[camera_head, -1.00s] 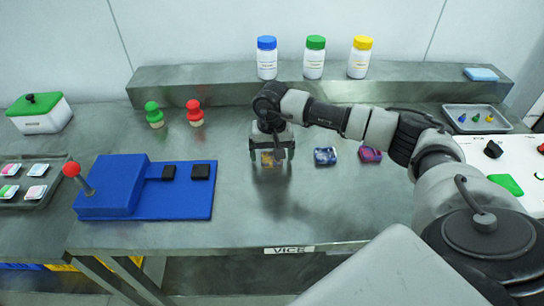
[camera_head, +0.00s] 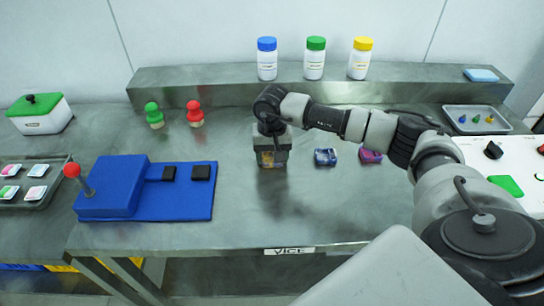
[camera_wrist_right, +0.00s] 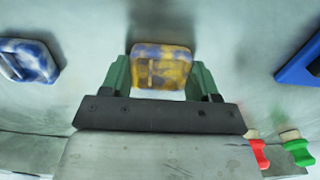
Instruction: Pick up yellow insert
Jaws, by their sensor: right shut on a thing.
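The yellow insert (camera_wrist_right: 160,70) is a small block with a mottled yellow and blue-grey face. In the right wrist view it sits between the two green fingers of my right gripper (camera_wrist_right: 160,80), which is shut on it. In the head view my right gripper (camera_head: 271,160) points down at the middle of the table, and a bit of the yellow insert (camera_head: 267,159) shows between its fingers. I cannot tell whether the insert touches the table. My left gripper is not in view.
A blue insert (camera_head: 325,157) and a magenta one (camera_head: 370,155) lie to the right. A blue fixture (camera_head: 115,188) with a red-knobbed lever stands to the left. Green (camera_head: 154,114) and red (camera_head: 195,113) stamps stand behind. The table front is clear.

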